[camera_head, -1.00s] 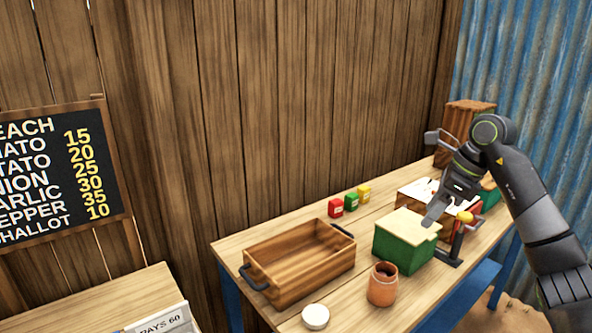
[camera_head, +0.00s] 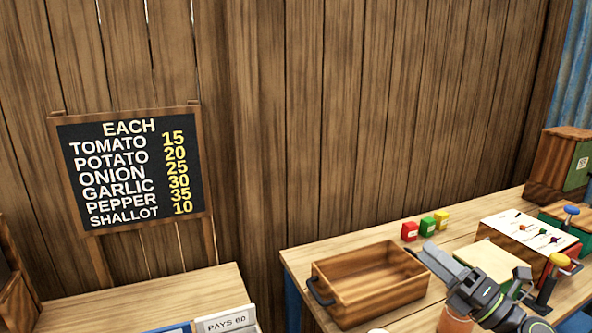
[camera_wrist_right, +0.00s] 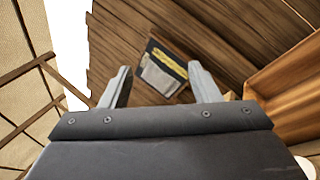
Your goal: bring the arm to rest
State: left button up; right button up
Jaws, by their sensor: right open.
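My right gripper (camera_head: 476,262) is open and empty, in front of the wooden tray's right end and the green box in the head view. In the right wrist view its two grey fingers (camera_wrist_right: 158,68) stand wide apart with nothing between them. The forearm behind it runs out of the bottom of the head view at the lower right. My left gripper is in neither view.
The wooden tray (camera_head: 340,297), three small coloured boxes (camera_head: 427,227), a green box with a pale top (camera_head: 490,258) and an orange jar (camera_head: 455,322) crowd the right table. The left table's top (camera_head: 150,297) is largely clear.

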jog(key=s+d+f+m+h, duration=0.55)
jog(key=f+m+h, duration=0.35)
jog(key=m, duration=0.5)
jog(key=s+d+f+m+h, duration=0.4)
jog(key=d+f+m+h, duration=0.25)
jog(key=m+h, duration=0.6)
jog(key=s+a+f+m+g+y, duration=0.2)
jog(key=s+a+f+m+g, duration=0.2)
jog(key=s+f+g, duration=0.55)
jog(key=s+a+f+m+g+y, duration=0.35)
jog(key=s+f, duration=0.35)
jog(key=s, duration=0.7)
notch_tip(320, 180, down, 25)
jog(key=d, duration=0.2)
jog(key=s+a+f+g, duration=0.1)
jog(key=s+f+g, duration=0.1)
jog(key=s+f, duration=1.3)
jog(key=shift+f+m, duration=0.2)
jog(key=shift+m, duration=0.1)
